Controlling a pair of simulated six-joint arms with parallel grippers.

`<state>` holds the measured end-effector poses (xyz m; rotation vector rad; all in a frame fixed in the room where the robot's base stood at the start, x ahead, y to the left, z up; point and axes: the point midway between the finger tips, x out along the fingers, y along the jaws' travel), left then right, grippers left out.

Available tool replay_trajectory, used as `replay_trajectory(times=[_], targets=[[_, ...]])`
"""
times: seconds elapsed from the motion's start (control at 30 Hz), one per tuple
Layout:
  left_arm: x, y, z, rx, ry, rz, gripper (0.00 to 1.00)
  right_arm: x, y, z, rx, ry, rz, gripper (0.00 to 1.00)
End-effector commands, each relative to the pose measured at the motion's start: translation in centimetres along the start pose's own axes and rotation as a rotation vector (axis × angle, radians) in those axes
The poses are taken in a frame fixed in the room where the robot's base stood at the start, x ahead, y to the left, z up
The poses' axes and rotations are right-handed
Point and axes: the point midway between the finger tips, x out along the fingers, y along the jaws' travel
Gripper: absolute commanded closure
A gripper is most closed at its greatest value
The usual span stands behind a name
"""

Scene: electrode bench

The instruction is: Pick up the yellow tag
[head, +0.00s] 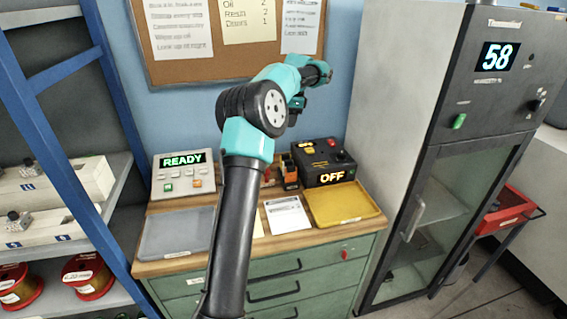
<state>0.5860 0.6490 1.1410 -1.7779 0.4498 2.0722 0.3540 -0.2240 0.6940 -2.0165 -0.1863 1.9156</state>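I cannot make out the yellow tag for certain. A pale yellow slip (258,224) lies on the wooden bench top, partly hidden behind my arm, and I cannot tell whether it is the tag. A yellow tray (343,204) sits at the bench's right front. My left arm rises across the middle of the head view, and its wrist end with the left gripper (322,73) is above the back of the bench, well clear of the top. The fingers are too small and turned away to read. My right gripper is not in view.
A control box reading READY (182,175) stands back left, with a grey tray (178,232) before it. A black box reading OFF (324,163) stands back right, beside a small orange-and-black item (289,173). A white card (287,214) lies mid-bench. A tall cabinet (440,150) bounds the right.

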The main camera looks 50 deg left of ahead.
Motion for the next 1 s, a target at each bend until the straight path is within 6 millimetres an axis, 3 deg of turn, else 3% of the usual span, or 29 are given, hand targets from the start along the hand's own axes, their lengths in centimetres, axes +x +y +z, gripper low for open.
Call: replay_trajectory(times=[0.27, 0.8, 1.0], targets=[[1.0, 0.0, 0.0, -0.002, 0.001, 0.001, 0.7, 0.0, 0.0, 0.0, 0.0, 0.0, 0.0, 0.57], [9.8, 0.1, -0.1, -0.002, 0.0, 0.003, 0.7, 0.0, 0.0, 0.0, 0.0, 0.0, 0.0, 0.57], [12.0, 0.1, -0.1, -0.002, 0.001, 0.001, 0.7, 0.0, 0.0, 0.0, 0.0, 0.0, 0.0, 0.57]])
